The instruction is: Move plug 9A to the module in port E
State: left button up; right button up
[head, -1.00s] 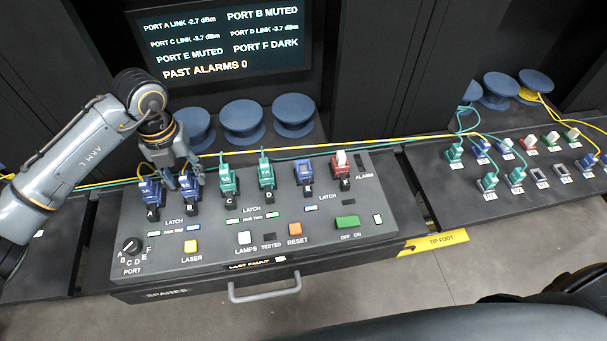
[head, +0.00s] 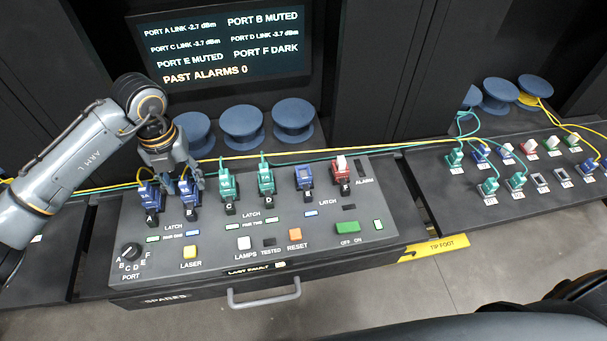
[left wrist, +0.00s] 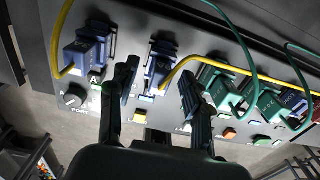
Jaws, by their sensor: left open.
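My left gripper (head: 182,176) is open over port B of the console. In the left wrist view its two fingers (left wrist: 158,82) stand on either side of the blue port B plug and module (left wrist: 160,64), with no visible grip. The port B plug (head: 189,190) has a yellow cable. A blue plug (head: 149,193) with a yellow cable sits in port A, left of the gripper. The number 9A is too small to read on any plug. The blue module in port E (head: 304,177) shows no cable. My right gripper is not in view.
Teal plugs in ports C (head: 227,185) and D (head: 265,182) stand right of the gripper; a red module (head: 341,170) is in port F. Yellow and teal cables run behind the ports. The screen (head: 222,50) reads ports B and E muted. A side rack (head: 445,195) holds several plugs.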

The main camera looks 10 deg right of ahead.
aim_at(183, 180)
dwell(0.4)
pick_arm(q)
jog(key=shift+c, duration=0.2)
grip_shut()
jog(key=shift+r, duration=0.15)
jog(key=shift+r, duration=0.65)
jog(key=shift+r+p, duration=1.35)
jog(key=shift+r, duration=0.9)
